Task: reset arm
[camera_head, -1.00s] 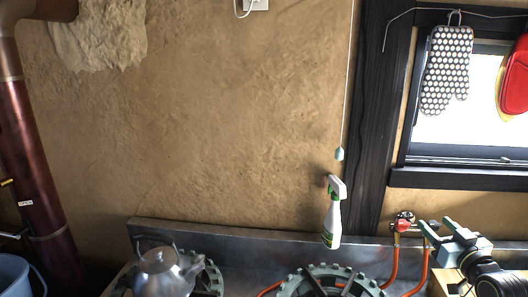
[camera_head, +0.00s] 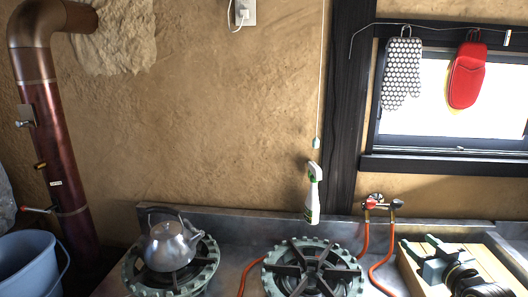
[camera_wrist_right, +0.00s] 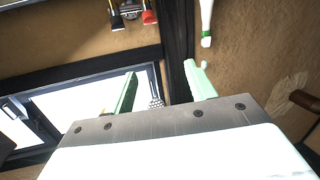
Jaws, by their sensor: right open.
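My right gripper (camera_head: 436,262) is at the lower right of the head view, over a light wooden tray or board (camera_head: 500,268). In the right wrist view, its two pale green fingers (camera_wrist_right: 162,86) stand wide apart with nothing between them touching. A dotted oven mitt shows far behind that gap. My left gripper is not in view.
A kettle (camera_head: 168,247) sits on the left burner; the right burner (camera_head: 312,270) is bare. A spray bottle (camera_head: 312,198) is at the counter's back. Orange hoses run from gas valves (camera_head: 376,204). A blue bucket (camera_head: 28,265) and metal pipe (camera_head: 62,150) are left.

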